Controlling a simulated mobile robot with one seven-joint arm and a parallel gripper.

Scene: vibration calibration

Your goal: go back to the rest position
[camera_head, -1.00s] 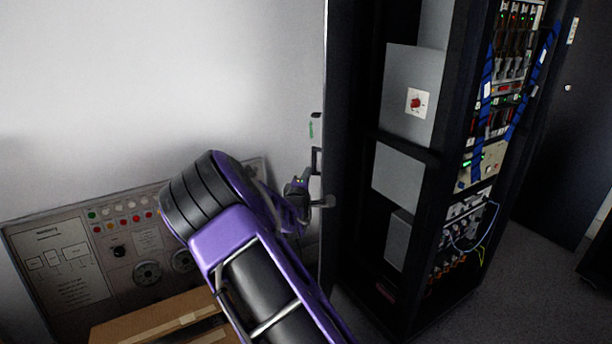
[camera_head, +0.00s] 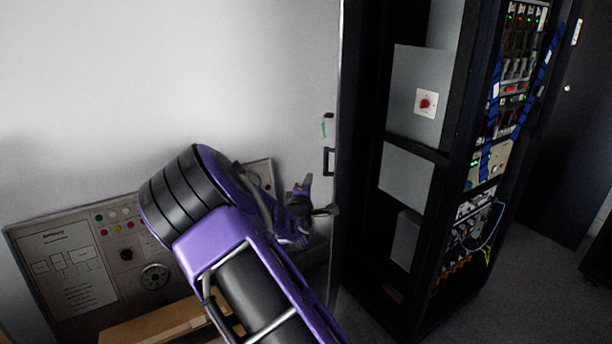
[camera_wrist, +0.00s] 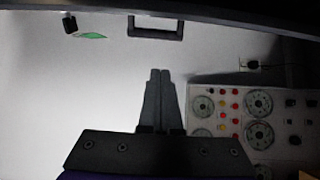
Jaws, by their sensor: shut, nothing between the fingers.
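My gripper (camera_wrist: 160,75) is shut and empty. In the wrist view its two dark fingers lie together in front of a pale wall or door surface. In the head view my gripper (camera_head: 330,210) shows small beside the open edge of the tall black cabinet, partly behind my purple arm. I cannot tell from the head view whether it touches the cabinet edge. The fingers point toward a black handle (camera_wrist: 155,27) near the top of the wrist view, with a gap between in the picture.
The black cabinet (camera_head: 370,120) stands right of my arm, with grey boxes, a red switch (camera_head: 427,103) and racks of wired modules (camera_head: 500,140). A control panel (camera_head: 70,262) leans at the wall, left. A cardboard box (camera_head: 150,325) sits low. Floor (camera_head: 500,300) is clear at right.

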